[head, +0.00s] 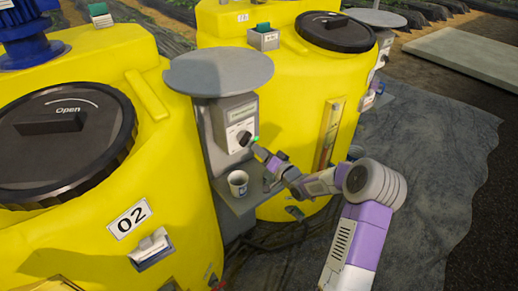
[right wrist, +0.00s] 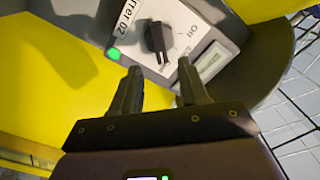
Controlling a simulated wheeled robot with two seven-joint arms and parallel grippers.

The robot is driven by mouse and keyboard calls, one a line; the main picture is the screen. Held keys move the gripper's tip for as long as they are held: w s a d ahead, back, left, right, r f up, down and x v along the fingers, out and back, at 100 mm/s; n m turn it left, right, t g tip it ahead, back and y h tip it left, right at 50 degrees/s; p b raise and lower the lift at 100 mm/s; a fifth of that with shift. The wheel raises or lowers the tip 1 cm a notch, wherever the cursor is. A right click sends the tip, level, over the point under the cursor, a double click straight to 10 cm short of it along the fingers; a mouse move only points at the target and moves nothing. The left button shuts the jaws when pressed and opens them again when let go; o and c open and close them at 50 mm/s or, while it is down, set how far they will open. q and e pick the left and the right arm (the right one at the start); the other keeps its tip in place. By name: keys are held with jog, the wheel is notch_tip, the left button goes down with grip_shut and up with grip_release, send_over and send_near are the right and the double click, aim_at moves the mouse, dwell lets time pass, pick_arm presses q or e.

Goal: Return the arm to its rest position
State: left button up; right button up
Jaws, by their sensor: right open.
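My right arm, white and purple, comes in from the lower right in the head view. Its gripper (head: 262,151) is in front of the grey control box (head: 221,107) between the two yellow tanks. In the right wrist view the two dark fingers of the right gripper (right wrist: 158,82) stand apart with nothing between them. A black rotary knob (right wrist: 156,40) on a white plate lies beyond the fingertips, and a gap seems to separate them. A green lit button (right wrist: 113,54) is beside the plate. My left gripper is not in view.
A cup (head: 238,180) stands on the shelf (head: 249,201) below the box, close to my right forearm. A round grey cover (head: 218,70) overhangs the box. Yellow tank 02 (head: 170,135) is at left, another yellow tank (head: 285,95) behind. Grey ground sheet lies open at right.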

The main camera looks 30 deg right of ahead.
dwell(0.4)
jog(key=s+a+f+n+g+y, duration=0.1)
jog(key=s+a+f+g, duration=0.25)
jog(key=a+f, duration=0.6)
jog(key=s+a+f+g+y, duration=0.1)
jog(key=s+a+f+g, duration=0.25)
jog(key=a+f, duration=0.55)
jog(key=s+a+f+n+g, duration=0.1)
jog(key=s+a+f+g, duration=0.2)
jog(key=s, duration=0.4)
jog(key=s+a+f+n+g, duration=0.2)
jog(key=s+a+f+g, duration=0.2)
jog(key=s, duration=0.4)
jog(key=s+a+f+n+g, duration=0.1)
jog(key=s+a+f+g, duration=0.2)
jog(key=s, duration=0.5)
jog(key=a+f, duration=0.1)
jog(key=a, duration=0.1)
jog(key=shift+s+a+f+n+g+y, duration=0.25)
jog(key=shift+a+n+g+y, duration=0.05)
jog(key=shift+a, duration=0.05)
dwell(2.9)
